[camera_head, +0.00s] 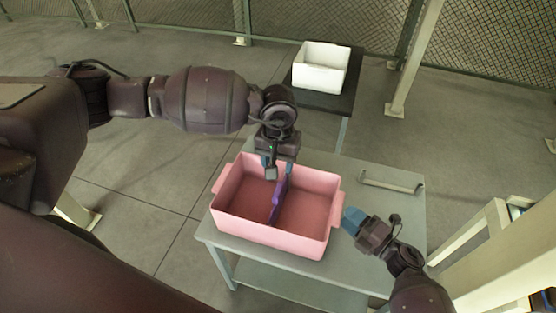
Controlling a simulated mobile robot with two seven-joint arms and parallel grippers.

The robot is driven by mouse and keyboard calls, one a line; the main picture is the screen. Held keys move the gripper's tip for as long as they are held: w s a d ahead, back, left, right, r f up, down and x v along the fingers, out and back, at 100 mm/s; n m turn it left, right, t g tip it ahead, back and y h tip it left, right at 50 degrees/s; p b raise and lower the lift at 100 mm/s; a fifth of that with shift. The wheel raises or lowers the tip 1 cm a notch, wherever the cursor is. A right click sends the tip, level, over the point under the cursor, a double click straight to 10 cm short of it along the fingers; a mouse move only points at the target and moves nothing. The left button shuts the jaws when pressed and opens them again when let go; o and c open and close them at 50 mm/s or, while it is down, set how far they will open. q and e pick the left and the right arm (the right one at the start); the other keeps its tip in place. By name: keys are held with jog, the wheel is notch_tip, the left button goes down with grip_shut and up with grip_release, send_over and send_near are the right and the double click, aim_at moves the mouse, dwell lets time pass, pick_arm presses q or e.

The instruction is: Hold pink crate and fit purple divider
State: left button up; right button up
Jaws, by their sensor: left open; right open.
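The pink crate (318,240) stands upright on a grey table. The purple divider (278,203) stands inside it, across the middle, parting it into a left and a right compartment. Whether its lower edge is fully seated cannot be told. My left gripper (272,172) is over the crate's back wall, pointing down, close to the divider's back end. It is open and holds nothing. My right gripper (349,217) is open beside the crate's right end, near the right handle (337,201). Whether it touches the crate cannot be told.
The grey table (405,212) has free room at the back right, where a handle-like bar (391,183) sits. A white bin (321,68) stands on a dark table (345,100) behind. A pale frame (500,240) stands at the right.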

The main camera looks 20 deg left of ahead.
jog(key=v, duration=1)
jog(key=shift+d, duration=0.2)
jog(key=shift+s, duration=0.15)
